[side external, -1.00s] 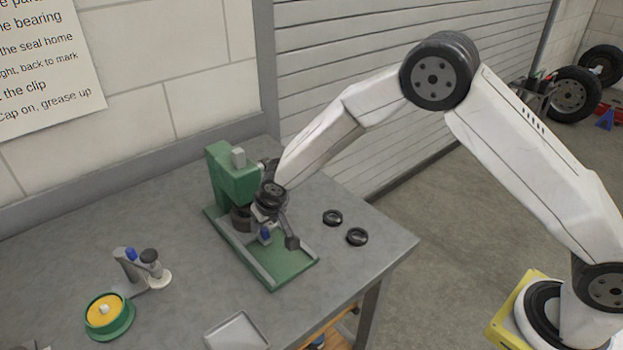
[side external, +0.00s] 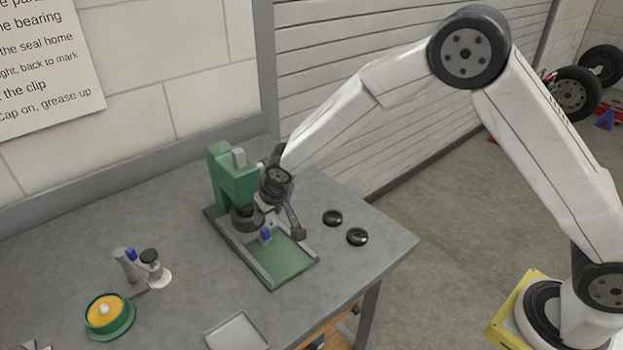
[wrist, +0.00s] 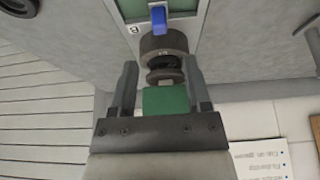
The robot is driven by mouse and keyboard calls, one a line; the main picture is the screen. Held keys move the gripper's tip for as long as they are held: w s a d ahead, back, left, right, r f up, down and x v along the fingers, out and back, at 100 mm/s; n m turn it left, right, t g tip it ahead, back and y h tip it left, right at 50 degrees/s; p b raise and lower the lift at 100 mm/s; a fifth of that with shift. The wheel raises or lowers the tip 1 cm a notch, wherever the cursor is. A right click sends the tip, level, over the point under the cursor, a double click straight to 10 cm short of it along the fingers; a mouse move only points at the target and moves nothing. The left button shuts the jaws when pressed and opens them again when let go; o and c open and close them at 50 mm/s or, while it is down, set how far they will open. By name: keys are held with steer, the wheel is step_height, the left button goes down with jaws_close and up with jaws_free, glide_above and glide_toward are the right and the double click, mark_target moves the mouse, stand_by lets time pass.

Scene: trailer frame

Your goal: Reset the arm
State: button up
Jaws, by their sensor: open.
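My gripper (wrist: 158,85) is open in the wrist view, its two fingers apart with the dark round parts of the press between or just beyond their tips. In the side view my gripper (side external: 270,207) is beside the green press (side external: 228,178), over its green base tray. A dark cylindrical hub (wrist: 165,47) with a smaller dark disc in front shows in the wrist view. A blue-topped part (wrist: 158,20) is behind it; it also shows in the side view (side external: 265,234). I cannot tell whether the fingers touch anything.
Two black rings (side external: 357,237) lie right of the press. A yellow-filled green tin (side external: 108,314), a small stand with a blue-topped tool (side external: 131,259) and a shallow grey tray (side external: 237,333) are nearer the front. The wall is close behind the press.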

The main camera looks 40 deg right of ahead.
steer(key=s+d+r+g, duration=0.1)
steer(key=s+d+r, duration=0.2)
steer(key=s+d, duration=0.5)
steer(key=s+d+r+g, duration=0.1)
steer(key=s+d+r, duration=0.2)
steer(key=s+d, duration=0.5)
steer(key=s, duration=0.8)
steer(key=shift+s, duration=0.25)
